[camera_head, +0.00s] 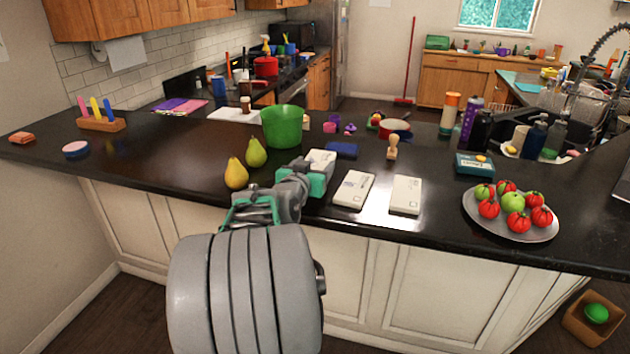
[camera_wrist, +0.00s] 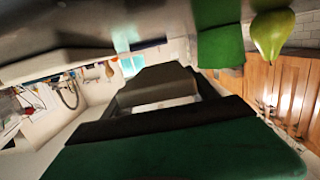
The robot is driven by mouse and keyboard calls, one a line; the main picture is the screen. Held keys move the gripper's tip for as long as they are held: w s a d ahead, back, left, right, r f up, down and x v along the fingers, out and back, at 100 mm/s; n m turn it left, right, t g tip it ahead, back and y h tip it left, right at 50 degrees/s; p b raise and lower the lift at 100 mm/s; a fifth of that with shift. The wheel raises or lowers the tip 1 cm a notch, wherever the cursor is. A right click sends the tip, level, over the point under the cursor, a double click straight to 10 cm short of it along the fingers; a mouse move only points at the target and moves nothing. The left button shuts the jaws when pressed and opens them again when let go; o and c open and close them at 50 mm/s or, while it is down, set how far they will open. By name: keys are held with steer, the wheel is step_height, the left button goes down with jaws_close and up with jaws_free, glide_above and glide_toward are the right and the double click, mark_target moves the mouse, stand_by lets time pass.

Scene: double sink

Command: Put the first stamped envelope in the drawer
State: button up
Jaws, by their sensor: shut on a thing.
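My gripper (camera_head: 319,174) is over the front of the dark counter, shut on the leftmost white envelope (camera_head: 321,157), whose far end shows beyond the green fingers. The fingers hide its near end, and I cannot tell whether it still touches the counter. In the wrist view my gripper (camera_wrist: 165,95) fills the middle, and its fingers hide most of what they hold. Two more white envelopes, a middle one (camera_head: 354,190) and a right one (camera_head: 406,195), lie flat to the right. I cannot make out an open drawer for certain.
Two pears (camera_head: 236,173) and a green bucket (camera_head: 282,126) stand left of the gripper. A blue pad (camera_head: 342,149) and wooden stamp (camera_head: 392,147) lie behind the envelopes. A tomato plate (camera_head: 470,205) is right. An open wooden box (camera_head: 575,325) is low at bottom right.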

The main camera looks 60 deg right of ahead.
steer(key=f, duration=0.1)
steer(key=d+f+b, duration=0.1)
steer(key=f, duration=0.2)
steer(key=shift+w+d+f, duration=0.15)
steer(key=shift+w+f, duration=0.15)
steer(key=shift+f+b, duration=0.15)
steer(key=shift+b, duration=0.25)
steer(key=o, duration=1.3)
steer(key=shift+o, duration=0.2)
